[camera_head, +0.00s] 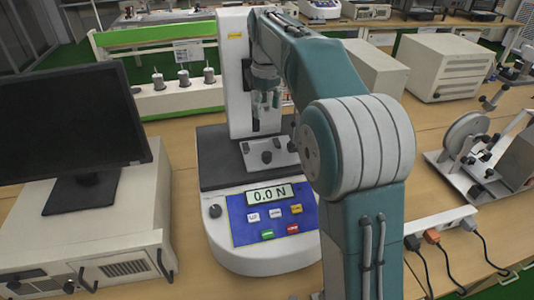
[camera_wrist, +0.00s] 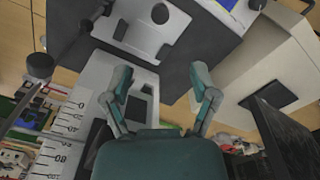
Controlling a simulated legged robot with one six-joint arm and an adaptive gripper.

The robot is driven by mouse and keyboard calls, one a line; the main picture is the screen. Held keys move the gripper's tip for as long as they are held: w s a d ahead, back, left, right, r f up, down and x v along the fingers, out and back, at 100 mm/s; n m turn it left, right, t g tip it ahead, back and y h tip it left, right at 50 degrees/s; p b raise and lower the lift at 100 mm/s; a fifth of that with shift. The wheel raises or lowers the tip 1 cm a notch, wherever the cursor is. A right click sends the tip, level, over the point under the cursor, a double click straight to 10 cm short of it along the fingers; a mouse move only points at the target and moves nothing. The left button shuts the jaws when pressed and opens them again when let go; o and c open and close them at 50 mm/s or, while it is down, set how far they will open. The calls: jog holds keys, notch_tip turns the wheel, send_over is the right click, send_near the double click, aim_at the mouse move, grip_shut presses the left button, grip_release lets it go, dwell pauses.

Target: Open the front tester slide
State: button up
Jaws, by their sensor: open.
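The tester (camera_head: 234,60) is a white column on a base with a blue panel reading 0.0 N. A grey metal plate with holes (camera_head: 268,157), apparently the slide part, sits on the dark platform (camera_head: 215,165) in front of the column. It also shows at the top of the wrist view (camera_wrist: 150,32). My gripper (camera_head: 264,105) hangs beside the column above the plate, partly hidden by my arm. In the wrist view its two teal fingers (camera_wrist: 160,84) are spread apart with nothing between them. The column face with a printed scale (camera_wrist: 70,122) lies at lower left.
A black monitor (camera_head: 75,120) stands on a beige unit (camera_head: 120,215) at left. Beige boxes (camera_head: 440,65) and a metal wheel device (camera_head: 467,135) stand at right. A power strip with plugs (camera_head: 440,222) lies at front right.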

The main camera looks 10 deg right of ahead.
aim_at(267, 154)
notch_tip(267, 154, down, 15)
jog(key=shift+r, duration=0.1)
dwell(0.3)
grip_shut()
